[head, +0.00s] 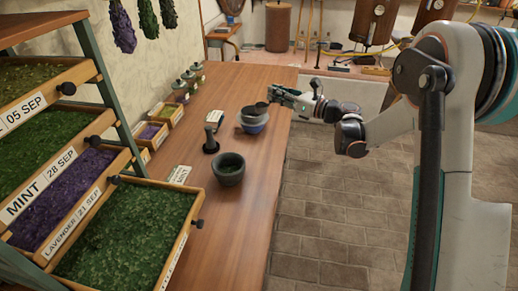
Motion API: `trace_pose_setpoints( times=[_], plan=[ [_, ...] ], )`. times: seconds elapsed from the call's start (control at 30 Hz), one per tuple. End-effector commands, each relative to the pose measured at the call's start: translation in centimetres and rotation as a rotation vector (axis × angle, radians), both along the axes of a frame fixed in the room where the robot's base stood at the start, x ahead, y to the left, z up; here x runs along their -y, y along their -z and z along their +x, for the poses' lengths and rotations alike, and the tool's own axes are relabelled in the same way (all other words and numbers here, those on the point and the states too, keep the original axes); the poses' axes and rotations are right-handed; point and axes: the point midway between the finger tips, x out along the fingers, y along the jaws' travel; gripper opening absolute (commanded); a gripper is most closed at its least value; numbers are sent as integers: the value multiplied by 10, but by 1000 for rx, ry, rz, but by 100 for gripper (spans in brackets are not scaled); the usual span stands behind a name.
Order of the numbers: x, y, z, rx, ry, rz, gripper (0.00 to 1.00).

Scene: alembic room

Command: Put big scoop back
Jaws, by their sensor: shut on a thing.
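My gripper (281,95) reaches in from the right over the far right edge of the wooden table. It is shut on what looks like the big scoop (261,107), a small dark shape at its tip. The scoop's handle is mostly hidden by the fingers. The scoop is over or just beside a grey bowl (252,119) that seems stacked on a bluish one. I cannot tell whether scoop and bowl touch.
A rack of herb drawers (125,230) fills the left. Paved floor (330,220) lies right.

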Motion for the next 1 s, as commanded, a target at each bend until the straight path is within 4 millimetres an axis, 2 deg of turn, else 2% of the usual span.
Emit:
trace_pose_setpoints(
  times=[0.03,0.2,0.33,0.8,1.0],
  plan=[
    [-1,-7,0,0,-35,0,0],
    [-6,-15,-6,0,-122,1,0],
    [-7,-4,-7,0,-140,0,0],
    [-7,109,-7,0,-139,0,0],
    [-7,138,-8,0,-139,1,0]
  ],
)
